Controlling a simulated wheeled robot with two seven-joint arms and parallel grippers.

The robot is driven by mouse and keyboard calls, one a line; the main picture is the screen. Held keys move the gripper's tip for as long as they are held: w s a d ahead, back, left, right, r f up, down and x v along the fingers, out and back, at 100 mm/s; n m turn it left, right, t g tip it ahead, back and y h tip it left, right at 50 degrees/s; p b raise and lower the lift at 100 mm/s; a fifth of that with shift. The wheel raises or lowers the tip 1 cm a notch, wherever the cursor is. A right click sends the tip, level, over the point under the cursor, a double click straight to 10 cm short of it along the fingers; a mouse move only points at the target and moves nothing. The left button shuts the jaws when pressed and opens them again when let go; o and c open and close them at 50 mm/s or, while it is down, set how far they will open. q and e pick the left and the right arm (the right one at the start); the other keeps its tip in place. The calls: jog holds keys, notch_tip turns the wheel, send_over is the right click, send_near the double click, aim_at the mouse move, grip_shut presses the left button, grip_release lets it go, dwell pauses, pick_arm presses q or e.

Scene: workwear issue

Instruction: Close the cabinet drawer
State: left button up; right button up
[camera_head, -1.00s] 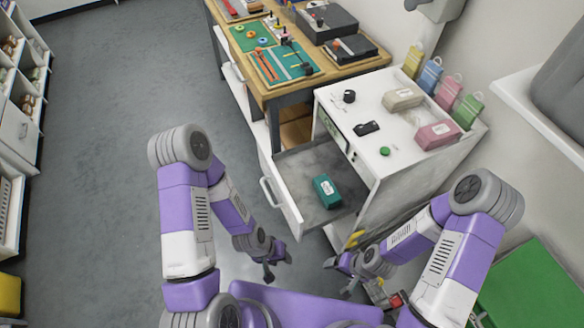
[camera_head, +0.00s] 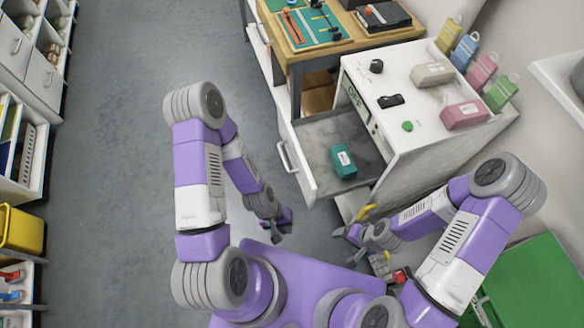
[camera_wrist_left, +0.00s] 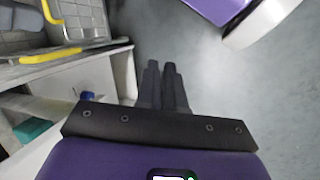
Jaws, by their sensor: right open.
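The white cabinet (camera_head: 440,145) stands right of centre in the head view. Its grey-lined drawer (camera_head: 325,140) is pulled out toward the left and holds a teal box (camera_head: 343,161). The drawer's handle (camera_head: 286,157) is on its left-facing front. My left gripper (camera_head: 284,222) is low, just below and left of the drawer's near front corner, apart from it. Its fingers (camera_wrist_left: 162,85) lie close together and empty in the left wrist view. My right gripper (camera_head: 344,234) is open near the cabinet's lower near side, partly hidden.
A wooden workbench (camera_head: 340,44) with tool boards adjoins the cabinet at the back. Small items and coloured tagged boxes sit on the cabinet top. A green surface (camera_head: 530,285) is at lower right. Shelves and a yellow bin (camera_head: 22,232) line the left. The floor between is clear.

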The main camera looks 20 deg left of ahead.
pick_arm(q)
jog(key=s+n, duration=0.1)
jog(key=s+a+f+n+g+h, duration=0.1)
jog(key=s+a+n+g+h+b, duration=0.1)
jog(key=n, duration=0.1)
jog(key=shift+s+f, duration=0.1)
jog(key=shift+f, duration=0.3)
grip_shut()
jog(key=n+t+h+b, duration=0.2)
jog(key=n+t+h, duration=0.6)
jog(key=n+t, duration=0.7)
send_near(301, 180)
jog(key=w+d+n+g+b, duration=0.1)
jog(key=w+d, duration=0.1)
jog(key=w+d+r+n+b, duration=0.1)
jog(key=w+d+b, duration=0.1)
jog(key=d, duration=0.1)
jog(key=shift+w+d+r+g, duration=0.1)
jog(key=shift+w+r+g, duration=0.15)
jog(key=shift+g, duration=0.15)
